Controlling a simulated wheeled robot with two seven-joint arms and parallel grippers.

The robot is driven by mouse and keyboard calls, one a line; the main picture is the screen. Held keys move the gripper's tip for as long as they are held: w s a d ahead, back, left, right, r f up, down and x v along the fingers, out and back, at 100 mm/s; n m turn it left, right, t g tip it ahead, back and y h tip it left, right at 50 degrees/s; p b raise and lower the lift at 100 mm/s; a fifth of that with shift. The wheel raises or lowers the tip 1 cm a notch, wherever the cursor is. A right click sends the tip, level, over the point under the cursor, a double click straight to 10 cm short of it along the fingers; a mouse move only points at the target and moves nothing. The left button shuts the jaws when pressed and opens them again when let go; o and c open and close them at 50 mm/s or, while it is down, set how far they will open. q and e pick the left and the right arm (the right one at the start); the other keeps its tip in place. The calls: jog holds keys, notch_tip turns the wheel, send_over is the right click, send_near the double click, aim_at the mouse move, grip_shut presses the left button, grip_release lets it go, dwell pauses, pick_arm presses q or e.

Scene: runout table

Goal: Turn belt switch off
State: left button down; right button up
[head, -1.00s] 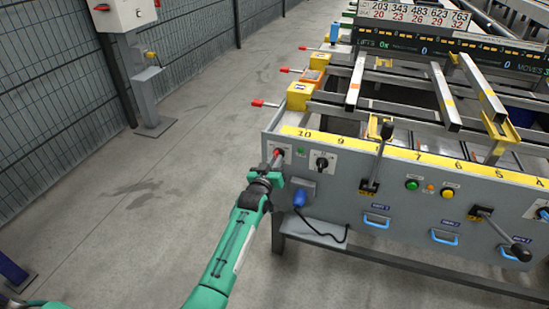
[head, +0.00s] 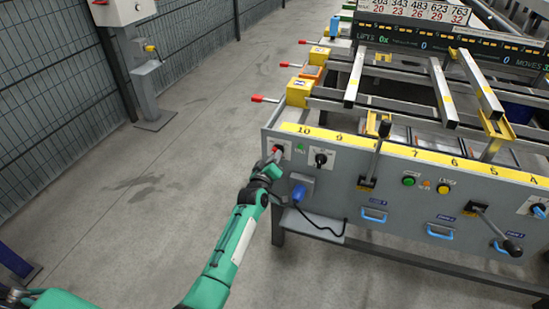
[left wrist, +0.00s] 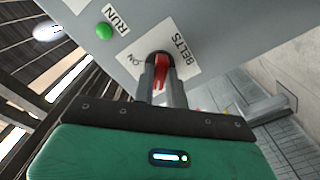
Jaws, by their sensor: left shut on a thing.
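The belt switch is a red handle (left wrist: 161,72) on a white plate marked BELTS (left wrist: 181,57) in the left wrist view. An ON mark shows beside it. In the head view the switch's red tip (head: 277,149) shows at the left end of the grey panel (head: 340,185). My left gripper (head: 272,159) reaches it from the front. Its two dark fingers (left wrist: 162,85) are shut on the red handle, one on either side, and hide part of it. The handle's exact angle is hard to tell. My right gripper is in neither view.
A green RUN lamp (left wrist: 104,30) sits beside the switch plate.

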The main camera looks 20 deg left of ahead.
pick_arm(q)
jog(key=shift+f, duration=0.1)
jog(key=c, duration=1.4)
grip_release()
jog(key=shift+c, duration=0.2)
jog(key=s+p, duration=0.1)
jog(key=s, duration=1.2)
jog(key=shift+s+a, duration=0.25)
jog(key=shift+s, duration=0.15)
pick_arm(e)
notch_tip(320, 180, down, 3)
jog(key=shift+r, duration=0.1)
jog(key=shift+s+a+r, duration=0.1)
